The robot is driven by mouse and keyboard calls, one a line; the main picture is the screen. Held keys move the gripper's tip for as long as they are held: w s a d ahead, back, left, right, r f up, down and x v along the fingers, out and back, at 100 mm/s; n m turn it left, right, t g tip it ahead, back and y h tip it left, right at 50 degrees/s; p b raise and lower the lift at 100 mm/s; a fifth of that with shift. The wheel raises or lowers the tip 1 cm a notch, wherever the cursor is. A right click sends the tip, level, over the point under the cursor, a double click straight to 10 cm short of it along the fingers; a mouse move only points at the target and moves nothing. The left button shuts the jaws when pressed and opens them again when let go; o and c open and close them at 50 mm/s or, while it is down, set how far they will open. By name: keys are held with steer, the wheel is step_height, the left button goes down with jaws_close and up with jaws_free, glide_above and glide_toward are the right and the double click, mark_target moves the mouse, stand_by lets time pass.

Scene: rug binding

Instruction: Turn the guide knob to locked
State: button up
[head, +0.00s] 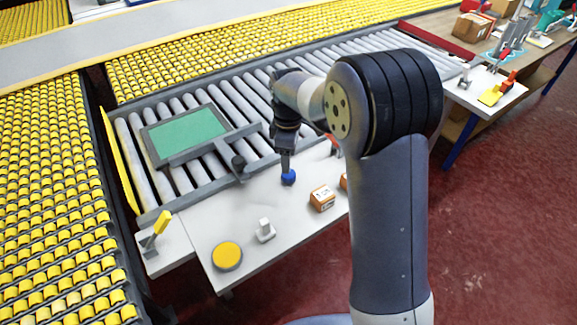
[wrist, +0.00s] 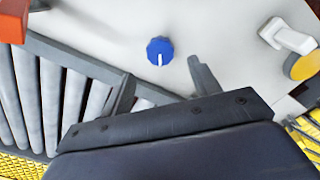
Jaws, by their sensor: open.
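The guide knob, I take it, is the blue ribbed knob (wrist: 160,50) on the white table, with a white pointer line toward the bottom of the wrist view. In the head view the blue knob (head: 288,177) shows just under my gripper (head: 287,163). In the wrist view my gripper (wrist: 160,72) is open, its two dark fingers apart. The knob lies beyond the fingertips, roughly centred between them, and nothing is held. No lock marking is readable. Contact between fingers and knob cannot be told for sure, but they look apart.
A white switch (head: 265,231) and a yellow round button (head: 227,255) stand at the table's front left. A small brown box (head: 322,198) sits right of the knob. The roller conveyor behind carries a green-panelled frame (head: 187,135). A yellow-handled lever (head: 160,224) stands at left.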

mark_target(289, 176)
step_height(289, 176, up, 4)
steer(key=shift+r, duration=0.1)
stand_by(0.4)
step_height(289, 176, down, 11)
steer(key=shift+r, duration=0.1)
stand_by(0.4)
